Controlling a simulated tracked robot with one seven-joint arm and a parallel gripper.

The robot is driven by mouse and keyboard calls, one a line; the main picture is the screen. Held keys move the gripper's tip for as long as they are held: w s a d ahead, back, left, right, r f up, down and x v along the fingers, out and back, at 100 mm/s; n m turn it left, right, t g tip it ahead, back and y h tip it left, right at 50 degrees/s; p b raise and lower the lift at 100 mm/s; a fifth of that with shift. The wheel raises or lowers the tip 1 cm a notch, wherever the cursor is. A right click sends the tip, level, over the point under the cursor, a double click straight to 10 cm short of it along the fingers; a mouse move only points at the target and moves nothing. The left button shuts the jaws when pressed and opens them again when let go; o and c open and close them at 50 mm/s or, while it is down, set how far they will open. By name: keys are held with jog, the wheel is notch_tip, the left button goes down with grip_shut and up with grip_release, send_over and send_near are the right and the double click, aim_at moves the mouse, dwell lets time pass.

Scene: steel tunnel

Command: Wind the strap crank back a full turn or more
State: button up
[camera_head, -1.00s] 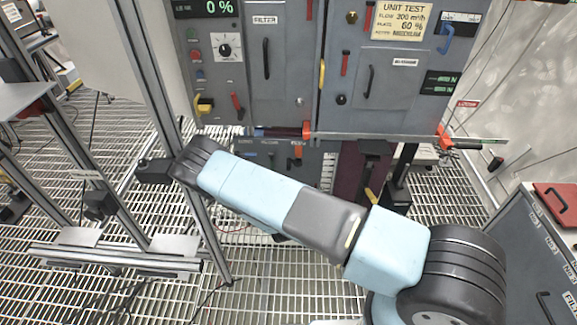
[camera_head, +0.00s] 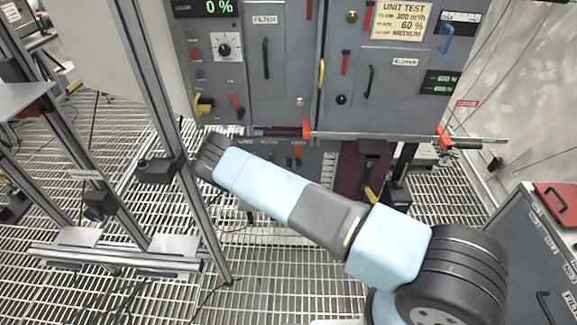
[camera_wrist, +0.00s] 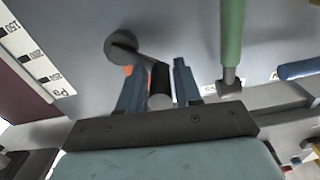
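In the wrist view the strap crank (camera_wrist: 122,45) has a round dark grey hub on a pale grey panel. Its short arm leads down and right to a cylindrical handle, black with a grey end. My gripper (camera_wrist: 159,66) has its two blue-grey fingers on either side of this handle, and they appear to touch it. A small patch of orange shows behind the crank arm. In the head view my arm reaches left in front of the cabinet, and its wrist hides the fingers and the crank.
A green bar (camera_wrist: 231,45) hangs right of the crank, and a blue handle (camera_wrist: 300,68) lies farther right. A white scale (camera_wrist: 30,50) is at left. In the head view a steel frame post (camera_head: 165,110) stands close beside my wrist. The grey cabinet (camera_head: 285,95) is behind.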

jog(key=shift+c, duration=0.4)
grip_shut()
jog(key=shift+f, duration=0.1)
jog(key=n, duration=0.2)
jog(key=f+n, duration=0.1)
jog(key=shift+a+f+n, duration=0.15)
jog(key=shift+a+n, duration=0.25)
jog(key=shift+s+d+f+n, duration=0.15)
jog(key=shift+f+n, duration=0.75)
jog(key=shift+n, duration=1.4)
jog(key=shift+w+d+f+n, duration=0.15)
jog(key=shift+f+n, duration=0.8)
jog(key=shift+n, duration=1.35)
jog(key=shift+s+d+f+n, duration=0.2)
jog(key=shift+f+n, duration=0.7)
jog(key=shift+n, duration=1.4)
